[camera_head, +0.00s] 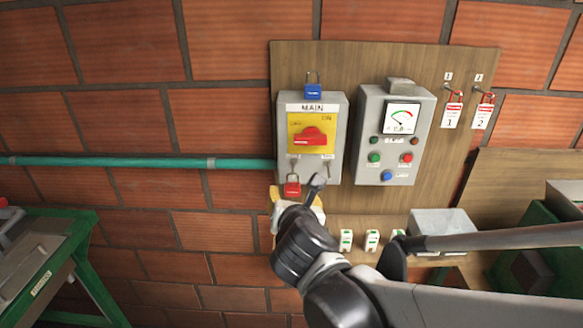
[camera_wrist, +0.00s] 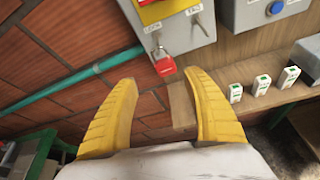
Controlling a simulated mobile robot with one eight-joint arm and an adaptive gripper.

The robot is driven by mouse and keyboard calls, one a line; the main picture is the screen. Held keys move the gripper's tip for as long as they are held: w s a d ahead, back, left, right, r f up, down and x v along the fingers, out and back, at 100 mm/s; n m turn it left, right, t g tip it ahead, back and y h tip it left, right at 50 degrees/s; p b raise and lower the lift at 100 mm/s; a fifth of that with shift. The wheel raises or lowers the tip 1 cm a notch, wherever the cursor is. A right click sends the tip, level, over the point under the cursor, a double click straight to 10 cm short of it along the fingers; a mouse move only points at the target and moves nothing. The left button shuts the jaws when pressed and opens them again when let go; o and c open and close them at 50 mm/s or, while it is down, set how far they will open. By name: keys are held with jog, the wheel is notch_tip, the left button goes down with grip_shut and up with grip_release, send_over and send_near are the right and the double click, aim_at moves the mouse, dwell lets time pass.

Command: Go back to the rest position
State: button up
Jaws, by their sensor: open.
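My gripper (camera_wrist: 160,105) is open, its two yellow fingers apart and nothing between them in the wrist view. In the head view it is mostly hidden behind my wrist, just below the MAIN box (camera_head: 338,140). That grey box has a yellow plate with a red rotary handle (camera_head: 311,136). A red padlock (camera_head: 292,186) hangs at the box's lower left; in the wrist view this padlock (camera_wrist: 165,65) is beyond the fingertips and apart from them. A blue padlock (camera_head: 312,91) is at the top of the box.
A control box (camera_head: 394,135) with a gauge and buttons is to the right. Red padlocks with tags 1 (camera_head: 453,113) and 2 (camera_head: 482,113) hang on hooks. A shelf (camera_head: 345,225) holds small white-green items and a grey box (camera_head: 442,224). A green machine (camera_head: 45,260) stands lower left.

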jog(key=s+d+f+m+g+h+b, duration=0.1)
jog(key=s+d+f+m+g+b, duration=0.2)
jog(key=d+m, duration=0.35)
jog(key=s+d+f+m+h+b, duration=0.1)
jog(key=s+d+f+m+b, duration=0.2)
jog(key=d+f+m, duration=0.4)
jog(key=s+d+f+m+g+b, duration=0.1)
jog(key=s+d+f+m+b, duration=0.1)
jog(key=s+m, duration=0.4)
jog(key=s+d+f+m+g+y+b, duration=0.1)
jog(key=s+f+m+b, duration=0.3)
jog(key=m, duration=1)
jog(key=s+d+f+g, duration=0.1)
jog(key=s, duration=0.1)
jog(key=shift+s+d+f+g, duration=0.15)
jog(key=shift+s+d+g, duration=0.15)
jog(key=shift+d, duration=0.1)
